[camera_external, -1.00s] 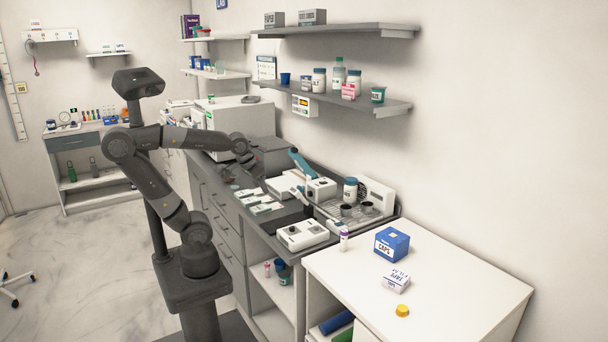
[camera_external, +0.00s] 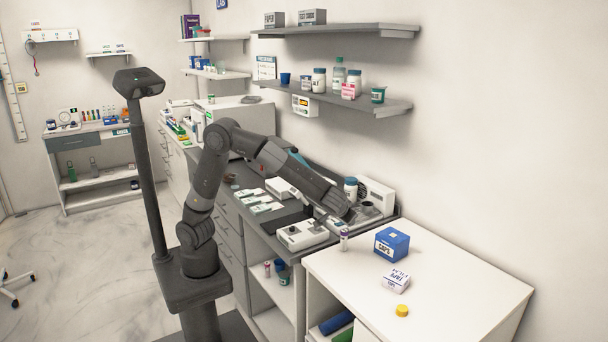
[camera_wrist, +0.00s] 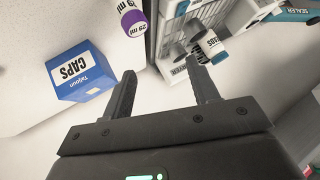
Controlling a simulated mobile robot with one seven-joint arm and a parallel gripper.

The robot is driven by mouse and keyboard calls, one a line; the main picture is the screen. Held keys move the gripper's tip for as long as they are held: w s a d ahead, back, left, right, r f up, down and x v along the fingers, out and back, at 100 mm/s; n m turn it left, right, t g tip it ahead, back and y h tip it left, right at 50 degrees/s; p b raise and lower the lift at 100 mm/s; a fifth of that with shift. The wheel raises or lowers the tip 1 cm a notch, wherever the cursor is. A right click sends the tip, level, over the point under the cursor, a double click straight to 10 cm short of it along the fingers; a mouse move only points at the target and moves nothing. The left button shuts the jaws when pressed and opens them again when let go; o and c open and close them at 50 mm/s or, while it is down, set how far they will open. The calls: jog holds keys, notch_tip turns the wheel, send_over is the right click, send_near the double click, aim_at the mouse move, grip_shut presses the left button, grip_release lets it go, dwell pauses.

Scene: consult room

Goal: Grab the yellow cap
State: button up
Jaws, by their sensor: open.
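The yellow cap (camera_external: 402,310) lies on the white cabinet top (camera_external: 450,295) near its front edge, in front of a small white box. It does not show in the wrist view. My gripper (camera_external: 345,212) is over the grey counter's near end, back and left of the cap and well apart from it. In the wrist view my gripper (camera_wrist: 163,80) has its two fingers spread apart, with nothing held between them.
A blue caps box (camera_external: 392,244), a small white box (camera_external: 396,281) and a purple-capped vial (camera_external: 344,239) stand on the white top. A white device (camera_external: 302,235) sits on the counter. A grey shelf (camera_external: 340,98) hangs above. The white top's right part is clear.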

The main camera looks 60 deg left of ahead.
jog(key=s+d+f+t+h, duration=0.1)
jog(key=s+d+f+t, duration=0.15)
jog(key=d, duration=0.65)
jog(key=s+d+f+t, duration=0.2)
jog(key=d+f, duration=0.2)
jog(key=d, duration=0.6)
jog(key=m+t+h, duration=0.2)
jog(key=t+h, duration=0.2)
jog(key=h, duration=0.1)
send_near(402, 308)
jog(key=shift+s+r, duration=0.1)
jog(key=shift+s, duration=0.05)
jog(key=shift+d, duration=0.15)
jog(key=w, duration=0.3)
jog(key=w+f, duration=0.1)
jog(key=w, duration=0.3)
jog(key=w+f, duration=0.1)
jog(key=w, duration=0.2)
jog(key=shift+w, duration=0.25)
jog(key=shift+c, duration=0.4)
jog(key=c, duration=0.9)
jog(key=shift+r, duration=0.15)
jog(key=shift+c, duration=0.2)
